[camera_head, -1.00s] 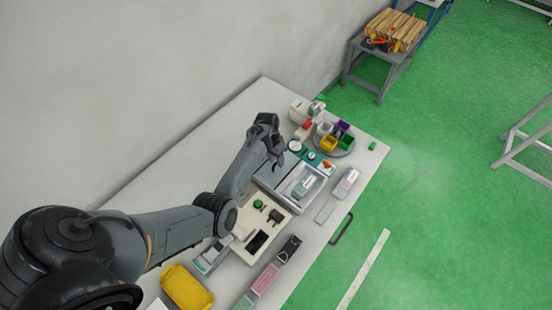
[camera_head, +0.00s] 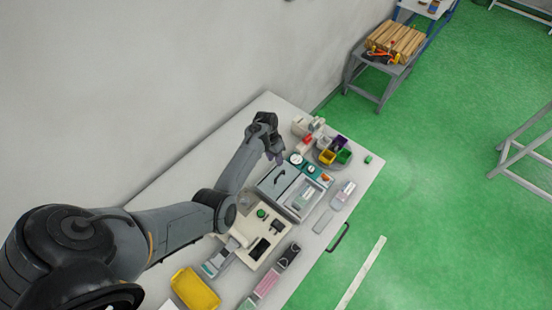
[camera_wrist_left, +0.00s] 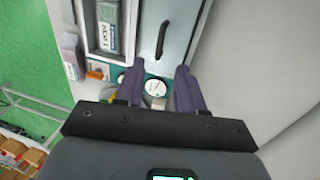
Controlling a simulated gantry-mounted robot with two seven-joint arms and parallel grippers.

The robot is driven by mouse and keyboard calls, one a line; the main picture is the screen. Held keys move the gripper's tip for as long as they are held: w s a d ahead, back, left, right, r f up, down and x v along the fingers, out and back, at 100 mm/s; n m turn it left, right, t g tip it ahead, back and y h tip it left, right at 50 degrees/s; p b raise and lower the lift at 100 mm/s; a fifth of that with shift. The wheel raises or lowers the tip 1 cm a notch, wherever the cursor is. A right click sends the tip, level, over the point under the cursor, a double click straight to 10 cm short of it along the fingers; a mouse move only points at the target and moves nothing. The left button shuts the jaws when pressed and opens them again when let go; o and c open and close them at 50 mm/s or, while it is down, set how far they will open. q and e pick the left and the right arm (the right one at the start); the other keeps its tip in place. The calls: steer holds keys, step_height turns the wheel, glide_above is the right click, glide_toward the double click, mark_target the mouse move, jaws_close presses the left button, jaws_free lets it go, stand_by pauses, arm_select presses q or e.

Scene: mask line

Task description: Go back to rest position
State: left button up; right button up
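My left gripper (camera_head: 275,157) hangs above the back part of the white table (camera_head: 262,108), beside a grey machine with a black handle. In the left wrist view its two purple fingers (camera_wrist_left: 157,80) stand apart with nothing between them, so it is open. Beyond the fingers are a round gauge (camera_wrist_left: 155,87) and the machine's lid (camera_wrist_left: 172,40) with its black handle. The gauge also shows in the head view (camera_head: 296,159). My right gripper is in neither view.
A round tray with coloured bins (camera_head: 327,157) stands at the table's far end. A yellow bin (camera_head: 195,289) and a cream panel (camera_head: 252,238) lie nearer. A pale wall (camera_head: 110,80) runs along the left.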

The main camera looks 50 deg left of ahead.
arm_select(q)
steer(key=shift+a+r, duration=0.15)
steer(key=shift+r, duration=0.4)
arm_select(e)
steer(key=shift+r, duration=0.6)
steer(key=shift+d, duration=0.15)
arm_select(q)
steer(key=shift+s, duration=0.1)
steer(key=s+d+r+m+y, duration=0.15)
steer(key=s+y, duration=0.25)
steer(key=s, duration=0.5)
steer(key=s+d+r+t, duration=0.1)
steer(key=s+d+r, duration=0.3)
steer(key=d, duration=0.3)
steer(key=s+d+r+m+t+h, duration=0.1)
steer(key=s+d+r, duration=0.3)
steer(key=s+d, duration=0.3)
steer(key=s+d+r+m+t+h, duration=0.1)
steer(key=s+d+r, duration=0.3)
steer(key=d, duration=0.3)
steer(key=shift+s+r, duration=0.25)
steer(key=shift+s, duration=0.4)
